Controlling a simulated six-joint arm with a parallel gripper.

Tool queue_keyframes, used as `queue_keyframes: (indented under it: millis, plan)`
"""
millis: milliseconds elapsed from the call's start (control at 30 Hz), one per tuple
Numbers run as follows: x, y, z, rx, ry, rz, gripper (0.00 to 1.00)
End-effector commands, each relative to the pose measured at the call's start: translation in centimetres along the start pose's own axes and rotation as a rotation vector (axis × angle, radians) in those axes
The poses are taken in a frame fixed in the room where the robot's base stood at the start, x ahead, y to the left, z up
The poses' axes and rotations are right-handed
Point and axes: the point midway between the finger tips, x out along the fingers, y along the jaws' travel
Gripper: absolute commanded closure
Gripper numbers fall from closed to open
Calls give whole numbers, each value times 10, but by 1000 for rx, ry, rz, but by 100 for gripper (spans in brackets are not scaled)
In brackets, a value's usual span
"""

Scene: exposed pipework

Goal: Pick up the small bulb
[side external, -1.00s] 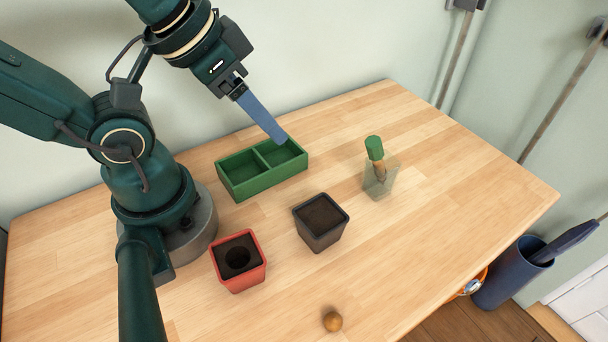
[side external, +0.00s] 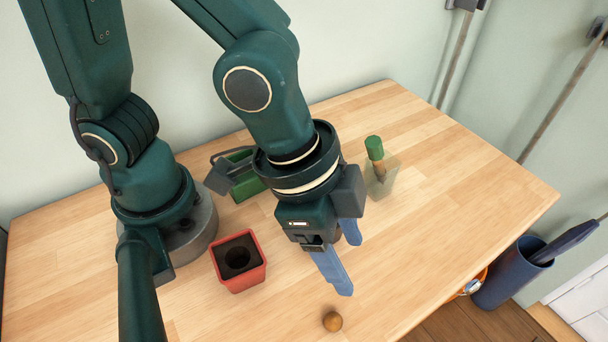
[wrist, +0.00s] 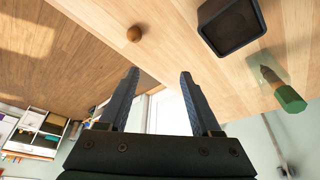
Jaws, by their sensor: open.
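The small bulb (side external: 332,321) is a round brown ball-like thing on the wooden table near its front edge. It also shows in the wrist view (wrist: 134,34), up and left of the fingers. My gripper (side external: 346,262) has two blue fingers, apart and empty. It hangs above the table, behind the bulb in the side view and not touching it. In the wrist view, the fingers (wrist: 158,76) stand apart with nothing between them.
A red pot (side external: 238,262) with a hole in its soil stands left of my gripper. A dark pot (wrist: 232,24) is mostly hidden behind my gripper in the side view. A green-handled tool (side external: 375,155) stands in a clear holder. A green tray (side external: 243,187) is partly hidden by my arm.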

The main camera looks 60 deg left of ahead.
Motion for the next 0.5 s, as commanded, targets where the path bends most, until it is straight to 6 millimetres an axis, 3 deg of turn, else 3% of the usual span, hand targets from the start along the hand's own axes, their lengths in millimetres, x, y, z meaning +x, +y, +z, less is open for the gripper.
queue_keyframes:
  millis: [33, 100, 200, 500]
  plan:
    - [10, 16, 8, 54, -40, 23, 35]
    - [17, 30, 17, 101, -75, 40, 35]
    - [21, 40, 24, 138, -101, 53, 35]
    - [44, 43, 29, 147, -107, 55, 35]
